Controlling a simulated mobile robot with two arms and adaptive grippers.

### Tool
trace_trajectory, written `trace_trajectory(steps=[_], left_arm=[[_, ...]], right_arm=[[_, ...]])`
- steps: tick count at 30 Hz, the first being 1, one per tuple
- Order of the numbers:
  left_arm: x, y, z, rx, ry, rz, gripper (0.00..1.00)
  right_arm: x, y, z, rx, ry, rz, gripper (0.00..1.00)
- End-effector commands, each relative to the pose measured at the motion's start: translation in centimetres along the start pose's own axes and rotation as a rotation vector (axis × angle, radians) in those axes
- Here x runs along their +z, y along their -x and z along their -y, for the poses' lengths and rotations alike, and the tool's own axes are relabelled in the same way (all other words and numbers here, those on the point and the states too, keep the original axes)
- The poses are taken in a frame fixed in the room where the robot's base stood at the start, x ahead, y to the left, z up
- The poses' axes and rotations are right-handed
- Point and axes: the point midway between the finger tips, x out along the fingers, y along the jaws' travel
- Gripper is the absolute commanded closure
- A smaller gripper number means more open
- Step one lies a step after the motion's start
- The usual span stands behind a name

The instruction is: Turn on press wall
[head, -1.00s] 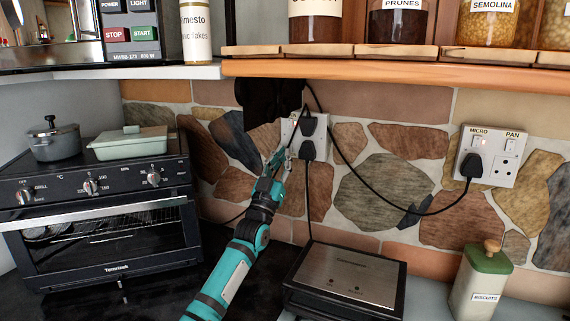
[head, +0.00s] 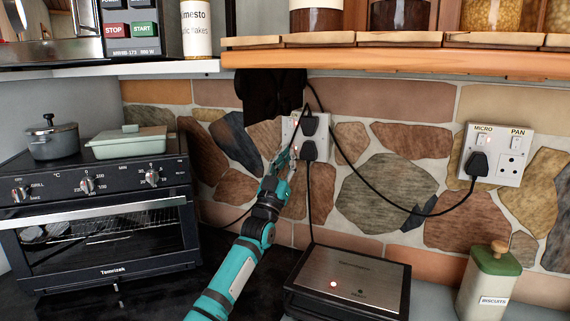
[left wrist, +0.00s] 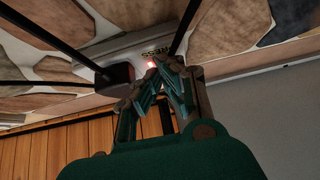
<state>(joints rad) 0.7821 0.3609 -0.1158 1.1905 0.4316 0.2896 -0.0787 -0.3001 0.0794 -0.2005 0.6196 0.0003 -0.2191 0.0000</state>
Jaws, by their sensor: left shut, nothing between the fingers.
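The white double wall socket (head: 290,127) with two black plugs is on the stone wall behind the press. In the left wrist view, the socket (left wrist: 122,50) carries a label reading "PRESS" beside a glowing red light. My left gripper (head: 284,159) is at the left, lower side of this socket. Its closed fingertips (left wrist: 165,70) hold nothing and are at or very close to the red light; they hide part of the switch. The flat press (head: 350,270) sits on the counter below with a red light lit on its top. My right gripper is not in view.
A second socket (head: 510,165), labelled MICRO and PAN, is on the wall at right. Black cables hang between the sockets. A wooden shelf (head: 400,62) overhangs the wall. An oven (head: 100,220) stands at left, a biscuit tin (head: 487,280) at right.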

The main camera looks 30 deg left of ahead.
Motion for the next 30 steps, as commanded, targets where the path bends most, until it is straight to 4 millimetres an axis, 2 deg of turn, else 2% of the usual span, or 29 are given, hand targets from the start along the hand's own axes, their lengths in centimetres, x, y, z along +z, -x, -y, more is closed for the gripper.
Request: trace_trajectory(steps=[5, 12, 18, 24, 30], left_arm=[[0.3, 1.8, 0.0, 0.0, 0.001, 0.004, 1.0], [0.4, 7.0, 0.0, 0.0, -0.001, 0.006, 1.0], [0.4, 10.4, 0.0, 0.0, 0.0, 0.005, 1.0], [0.4, 11.8, -0.1, 0.0, 0.0, 0.003, 1.0], [0.4, 11.9, 0.0, 0.0, 0.0, 0.003, 1.0]], right_arm=[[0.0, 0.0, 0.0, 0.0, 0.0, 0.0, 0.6], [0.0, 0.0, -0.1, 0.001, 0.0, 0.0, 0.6], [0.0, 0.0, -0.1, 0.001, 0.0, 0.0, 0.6], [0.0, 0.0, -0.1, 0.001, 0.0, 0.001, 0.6], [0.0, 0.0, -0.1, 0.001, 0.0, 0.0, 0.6]])
